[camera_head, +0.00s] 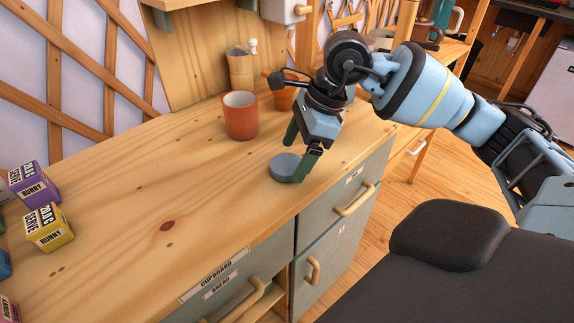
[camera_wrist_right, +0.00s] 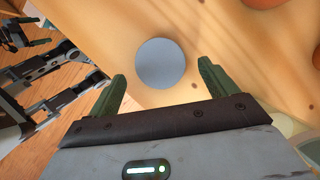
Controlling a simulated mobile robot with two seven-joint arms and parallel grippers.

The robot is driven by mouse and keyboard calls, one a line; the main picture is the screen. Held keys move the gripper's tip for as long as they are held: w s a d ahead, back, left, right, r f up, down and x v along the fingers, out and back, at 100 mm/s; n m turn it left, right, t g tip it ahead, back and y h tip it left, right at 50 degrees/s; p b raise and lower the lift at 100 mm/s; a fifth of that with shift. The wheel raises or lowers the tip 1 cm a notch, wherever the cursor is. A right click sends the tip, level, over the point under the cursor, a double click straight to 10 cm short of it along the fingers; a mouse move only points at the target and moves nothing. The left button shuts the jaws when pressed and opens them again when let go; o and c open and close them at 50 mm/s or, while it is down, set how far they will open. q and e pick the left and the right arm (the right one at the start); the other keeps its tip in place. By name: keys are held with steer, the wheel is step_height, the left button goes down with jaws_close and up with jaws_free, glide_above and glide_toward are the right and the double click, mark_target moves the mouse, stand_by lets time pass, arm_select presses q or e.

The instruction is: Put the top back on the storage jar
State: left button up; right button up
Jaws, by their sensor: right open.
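A flat, round grey lid (camera_head: 286,167) lies on the wooden worktop near its front edge. My right gripper (camera_head: 293,160) is above it with open green fingers, one on either side in the head view. In the right wrist view the lid (camera_wrist_right: 161,64) sits just beyond the fingertips, with nothing held. An open orange clay pot (camera_head: 240,116) stands behind and left of the lid. A second orange pot (camera_head: 282,98) is partly hidden behind my right arm. I cannot tell which pot is the storage jar. What seems to be my left gripper (camera_wrist_right: 33,31) is small at the wrist view's upper left.
A purple box (camera_head: 33,185) and a yellow box (camera_head: 48,229) stand at the left. Drawers with wooden handles (camera_head: 354,199) are under the front edge. The worktop's middle is clear.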

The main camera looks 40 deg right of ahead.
steer(key=shift+x, duration=1)
steer(key=shift+c, duration=0.5)
steer(key=shift+r, duration=0.1)
steer(key=c, duration=1)
